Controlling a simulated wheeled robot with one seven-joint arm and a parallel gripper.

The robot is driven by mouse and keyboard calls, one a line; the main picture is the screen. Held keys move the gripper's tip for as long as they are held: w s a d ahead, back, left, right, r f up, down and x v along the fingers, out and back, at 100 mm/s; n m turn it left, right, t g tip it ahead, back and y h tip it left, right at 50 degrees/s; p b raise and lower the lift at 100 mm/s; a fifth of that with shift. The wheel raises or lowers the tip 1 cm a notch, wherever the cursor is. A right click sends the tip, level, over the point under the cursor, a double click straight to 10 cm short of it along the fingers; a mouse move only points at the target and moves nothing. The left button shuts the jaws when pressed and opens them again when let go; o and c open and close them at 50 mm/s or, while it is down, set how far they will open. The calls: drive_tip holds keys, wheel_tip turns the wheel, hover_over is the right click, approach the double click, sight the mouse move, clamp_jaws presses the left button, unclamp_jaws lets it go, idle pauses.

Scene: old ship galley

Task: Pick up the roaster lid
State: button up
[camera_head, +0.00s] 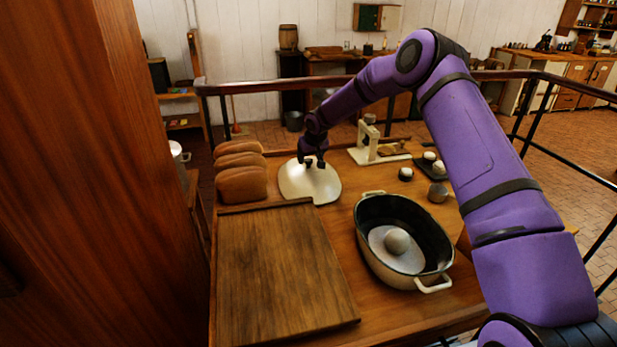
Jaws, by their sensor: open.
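The roaster lid (296,185) is a cream, rounded cover on the wooden table, between the bread loaves and the coffee-grinder-like stand. My gripper (311,163) is open and points down at the lid's upper middle. Its fingers overlap the lid in the picture; I cannot tell whether they touch it. The lid's handle is not clearly visible and may be hidden behind the fingers. The roaster (366,254) is an oval pot, dark inside with a cream outside, standing uncovered at the right.
Several bread loaves (241,184) lie left of the lid. A wooden board (280,270) covers the front left of the table. A railing (260,84) runs behind.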

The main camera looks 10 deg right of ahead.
drive_tip(key=shift+x, duration=1.35)
clamp_jaws()
drive_tip(key=shift+r, duration=0.1)
